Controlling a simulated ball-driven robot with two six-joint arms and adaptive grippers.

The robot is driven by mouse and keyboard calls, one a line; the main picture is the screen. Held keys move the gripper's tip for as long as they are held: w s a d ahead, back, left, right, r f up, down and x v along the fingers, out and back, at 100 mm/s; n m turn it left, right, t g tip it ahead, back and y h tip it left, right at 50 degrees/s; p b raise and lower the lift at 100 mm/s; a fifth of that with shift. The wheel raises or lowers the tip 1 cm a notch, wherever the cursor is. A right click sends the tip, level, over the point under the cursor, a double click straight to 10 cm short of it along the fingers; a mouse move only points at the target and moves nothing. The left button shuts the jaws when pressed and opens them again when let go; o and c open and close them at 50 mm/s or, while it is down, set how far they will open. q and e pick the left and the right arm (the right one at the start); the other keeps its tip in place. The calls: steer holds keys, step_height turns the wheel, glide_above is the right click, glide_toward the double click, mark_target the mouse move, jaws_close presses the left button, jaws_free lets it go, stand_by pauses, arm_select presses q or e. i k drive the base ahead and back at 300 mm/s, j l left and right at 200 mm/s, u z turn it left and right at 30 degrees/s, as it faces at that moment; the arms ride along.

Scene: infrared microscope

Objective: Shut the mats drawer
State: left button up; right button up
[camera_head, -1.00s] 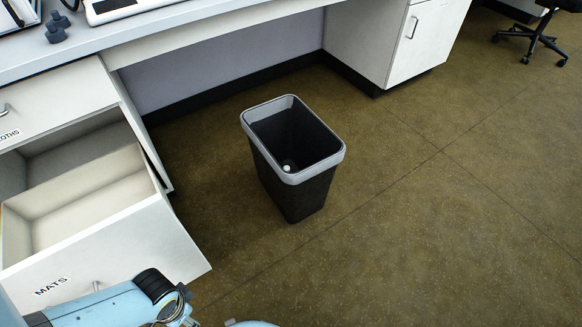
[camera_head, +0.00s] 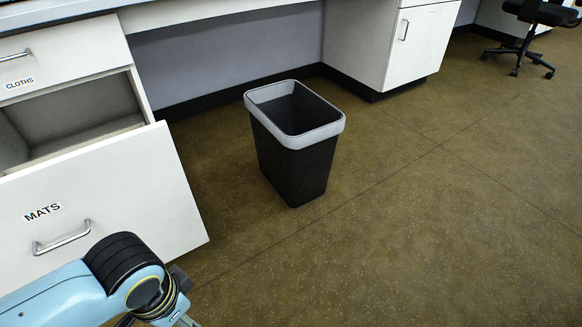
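The mats drawer (camera_head: 120,190) stands open at the left of the head view. Its white front bears a MATS label and a metal bar handle (camera_head: 62,238). Part of its inside shows behind the front's top edge. My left arm comes in from the lower left, in front of the drawer's lower part, with its black-banded joint just right of the handle. I cannot tell whether the arm touches the drawer. My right gripper is not in view.
The shut cloths drawer (camera_head: 60,62) is directly above. A dark bin (camera_head: 296,165) with a grey rim stands on the floor right of the open drawer. A white cabinet (camera_head: 425,45) and a black chair (camera_head: 530,35) are farther back. The floor at right is clear.

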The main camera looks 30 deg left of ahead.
mark_target(55, 207)
steer(key=u, duration=0.45)
steer(key=k+j+u, duration=0.1)
steer(key=u, duration=0.35)
steer(key=j+u, duration=0.15)
steer(key=u, duration=0.3)
steer(key=k+j+u, duration=0.1)
steer(key=u, duration=0.35)
steer(key=j+u, duration=0.1)
steer(key=u, duration=0.35)
